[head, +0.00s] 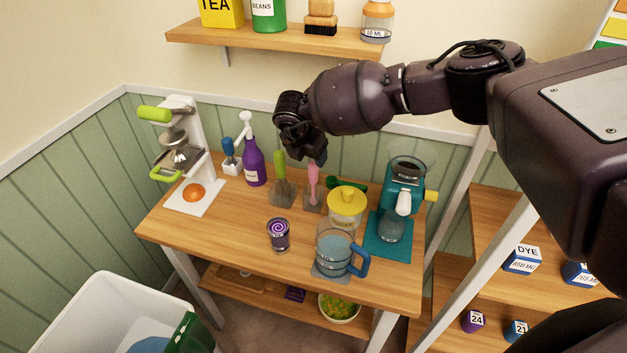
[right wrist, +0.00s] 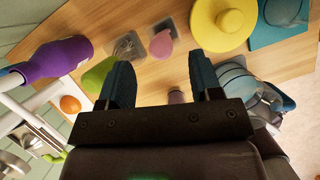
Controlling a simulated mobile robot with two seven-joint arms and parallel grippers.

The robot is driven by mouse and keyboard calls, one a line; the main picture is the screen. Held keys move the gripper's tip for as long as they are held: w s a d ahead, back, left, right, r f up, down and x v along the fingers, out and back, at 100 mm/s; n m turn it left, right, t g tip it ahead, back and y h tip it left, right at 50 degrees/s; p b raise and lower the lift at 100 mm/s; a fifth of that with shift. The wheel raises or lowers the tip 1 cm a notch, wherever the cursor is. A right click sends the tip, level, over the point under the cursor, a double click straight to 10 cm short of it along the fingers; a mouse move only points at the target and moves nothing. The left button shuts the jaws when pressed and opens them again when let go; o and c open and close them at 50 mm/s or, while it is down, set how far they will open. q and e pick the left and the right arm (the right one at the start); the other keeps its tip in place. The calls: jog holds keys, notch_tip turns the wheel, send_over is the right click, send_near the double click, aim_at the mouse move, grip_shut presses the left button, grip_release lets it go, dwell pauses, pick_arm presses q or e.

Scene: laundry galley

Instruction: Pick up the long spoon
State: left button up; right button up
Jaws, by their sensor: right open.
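No utensil is clearly recognisable as the long spoon. A green-handled utensil (head: 280,163) with a whisk-like lower end stands upright in a grey block; its handle (right wrist: 97,76) is close beside my left-hand finger in the right wrist view. A pink utensil (head: 313,185) stands in a grey block to its right, also in the right wrist view (right wrist: 161,45). A dark green long item (head: 347,184) lies behind the yellow-lidded jar, partly hidden. My right gripper (head: 304,154) is above the upright utensils, open and empty; its fingers (right wrist: 160,82) point down to the table.
The table's left front (head: 215,235) is clear.

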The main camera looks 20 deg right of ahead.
aim_at(313, 163)
jog(key=shift+p+x, duration=0.35)
jog(key=shift+x, duration=3.15)
jog(key=shift+s+a, duration=0.1)
jog(key=shift+s, duration=0.05)
jog(key=shift+c, duration=0.3)
grip_shut()
